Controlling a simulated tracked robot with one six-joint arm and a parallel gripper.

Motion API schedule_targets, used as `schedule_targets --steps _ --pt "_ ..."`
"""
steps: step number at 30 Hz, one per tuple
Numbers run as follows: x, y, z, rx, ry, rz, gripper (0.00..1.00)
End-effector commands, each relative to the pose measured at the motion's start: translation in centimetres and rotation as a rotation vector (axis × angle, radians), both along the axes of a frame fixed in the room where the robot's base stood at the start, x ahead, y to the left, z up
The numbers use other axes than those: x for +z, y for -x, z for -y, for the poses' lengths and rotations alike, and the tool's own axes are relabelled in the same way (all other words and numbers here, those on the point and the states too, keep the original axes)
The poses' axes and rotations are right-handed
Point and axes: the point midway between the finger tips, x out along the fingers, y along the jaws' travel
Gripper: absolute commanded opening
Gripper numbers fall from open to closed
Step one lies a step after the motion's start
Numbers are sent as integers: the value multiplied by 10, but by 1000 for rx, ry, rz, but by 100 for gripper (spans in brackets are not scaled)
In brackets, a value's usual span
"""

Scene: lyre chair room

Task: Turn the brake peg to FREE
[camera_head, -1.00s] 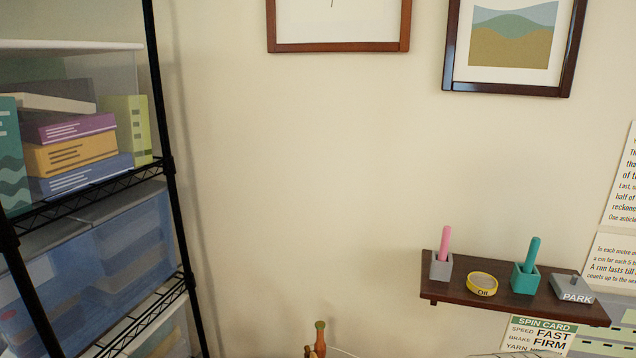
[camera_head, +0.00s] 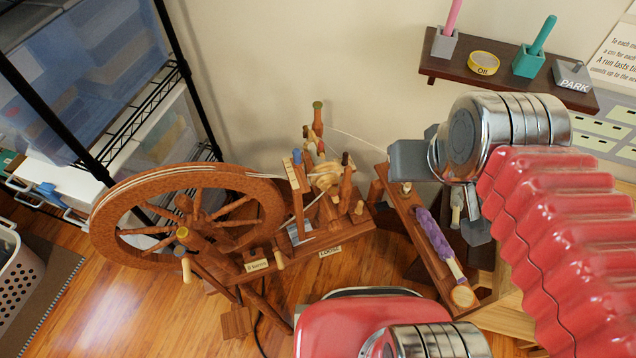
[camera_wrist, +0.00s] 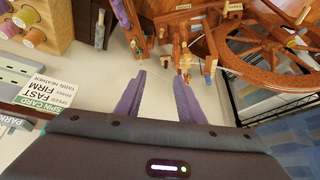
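A wooden spinning wheel (camera_head: 272,198) stands on the floor against the wall, with its large wheel at left and its bobbin and upright posts at right. My gripper (camera_head: 408,160) is right of the spinning wheel. In the wrist view my gripper (camera_wrist: 160,78) has its fingers apart with nothing between them.
A wall shelf (camera_head: 435,68) holds pen cups, a yellow oil tin (camera_head: 484,64) and a PARK block (camera_head: 573,75). A wooden rail (camera_head: 409,205) with purple fibre lies below my gripper. A black wire rack (camera_head: 105,150) is at left. A SPIN CARD (camera_wrist: 47,95) shows in the wrist view.

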Motion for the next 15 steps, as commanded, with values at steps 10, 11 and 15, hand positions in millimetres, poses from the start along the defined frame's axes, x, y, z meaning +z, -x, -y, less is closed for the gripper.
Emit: schedule_targets --steps 10,11,15 --pt "-1 0 -1 2 0 -7 35" --pt "-3 -1 -1 4 0 -12 35" --pt "-17 -4 -2 7 0 -63 35"
